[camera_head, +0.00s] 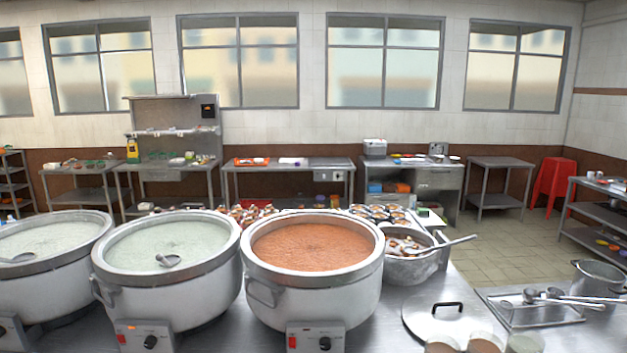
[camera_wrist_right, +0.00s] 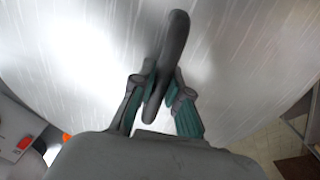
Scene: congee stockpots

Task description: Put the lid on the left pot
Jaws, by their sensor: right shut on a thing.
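The leftmost pot (camera_head: 50,285) is cut by the left edge of the head view; it is open, with white congee and a ladle in it. A second open pot (camera_head: 170,295) beside it also holds white congee and a ladle. My right gripper (camera_wrist_right: 160,88) is shut on the dark handle (camera_wrist_right: 177,40) of a shiny metal lid (camera_wrist_right: 245,55) in the right wrist view. No gripper shows in the head view. There, a round metal lid (camera_head: 425,322) with a black handle lies flat on the counter, with no gripper at it. My left gripper is not in view.
A third open pot (camera_head: 320,300) holds reddish-brown food. A metal bowl (camera_head: 412,268) with a ladle stands right of it. Cups (camera_head: 484,343) stand at the front edge, by the lid on the counter. A tray with ladles (camera_head: 540,315) and a small pot (camera_head: 598,280) are at right.

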